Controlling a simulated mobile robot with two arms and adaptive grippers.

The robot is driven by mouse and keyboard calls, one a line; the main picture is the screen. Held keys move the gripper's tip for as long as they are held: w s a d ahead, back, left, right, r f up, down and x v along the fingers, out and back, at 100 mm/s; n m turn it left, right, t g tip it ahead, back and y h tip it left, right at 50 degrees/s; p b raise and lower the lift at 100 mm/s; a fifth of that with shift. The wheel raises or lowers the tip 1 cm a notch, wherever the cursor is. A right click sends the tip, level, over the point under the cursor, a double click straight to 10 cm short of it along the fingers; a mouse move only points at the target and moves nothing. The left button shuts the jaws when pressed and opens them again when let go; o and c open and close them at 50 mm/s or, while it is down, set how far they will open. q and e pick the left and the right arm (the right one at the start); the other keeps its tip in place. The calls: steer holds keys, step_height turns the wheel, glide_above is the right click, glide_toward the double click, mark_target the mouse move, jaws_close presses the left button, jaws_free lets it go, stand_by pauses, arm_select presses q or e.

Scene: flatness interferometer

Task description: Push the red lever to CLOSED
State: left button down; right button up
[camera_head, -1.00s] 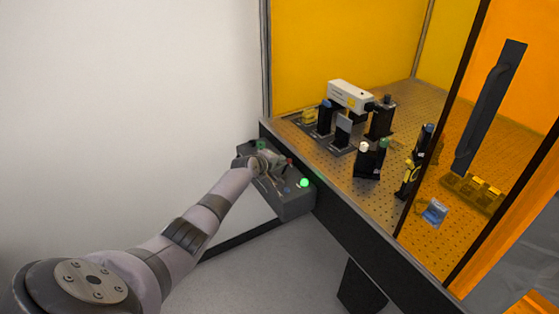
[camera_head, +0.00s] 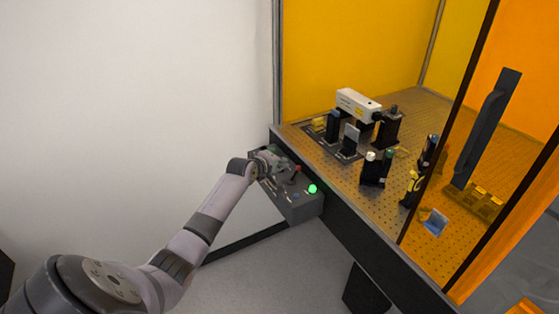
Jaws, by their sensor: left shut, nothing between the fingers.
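The grey control box (camera_head: 297,209) is fixed at the near left end of the optical table. The red lever (camera_head: 296,171) stands on its top face, a small red tip close to my left gripper (camera_head: 288,173). My left gripper is shut and empty, over the box at the lever's left side. I cannot tell whether it touches the lever. The lever's base and any CLOSED marking are hidden or too small to read. A green light (camera_head: 312,189) glows at the box's right end, with a small blue button (camera_head: 296,195) beside it. My right gripper is not in view.
The perforated optical table (camera_head: 330,174) carries a white laser unit (camera_head: 358,104) and several black mounts. Orange panels enclose it, with a dark handle (camera_head: 487,128) at the right. A bare white wall (camera_head: 130,100) stands left.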

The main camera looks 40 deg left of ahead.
arm_select(q)
steer(key=shift+s+d+r, duration=0.15)
steer(key=shift+s+r, duration=0.6)
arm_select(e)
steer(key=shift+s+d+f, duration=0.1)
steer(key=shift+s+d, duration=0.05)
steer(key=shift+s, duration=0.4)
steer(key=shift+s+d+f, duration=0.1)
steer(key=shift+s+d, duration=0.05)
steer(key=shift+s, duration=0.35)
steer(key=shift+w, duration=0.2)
